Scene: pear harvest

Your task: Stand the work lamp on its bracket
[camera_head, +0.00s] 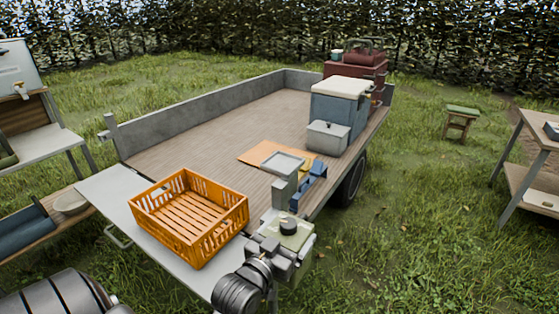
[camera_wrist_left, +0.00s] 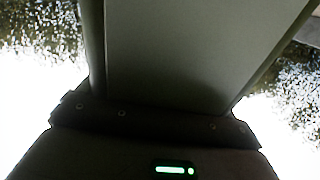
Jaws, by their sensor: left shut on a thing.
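My left gripper (camera_head: 287,205) is over the right side of the trailer, at the front edge of the bed. In the left wrist view a broad grey face, apparently the lamp's (camera_wrist_left: 180,50), fills the middle, close to the gripper's dark palm. A blue part (camera_head: 315,180) shows just right of the jaws; I cannot tell whether it is the bracket. The gripper hides part of that area. My right gripper is not in view.
An orange crate (camera_head: 190,217) sits on the trailer's lowered tailgate (camera_head: 110,190), left of my arm. A blue cooler (camera_head: 338,105), a grey box (camera_head: 327,138) and a red box (camera_head: 355,70) stand farther back. An orange board (camera_head: 258,154) lies on the bed. The bed's left middle is clear.

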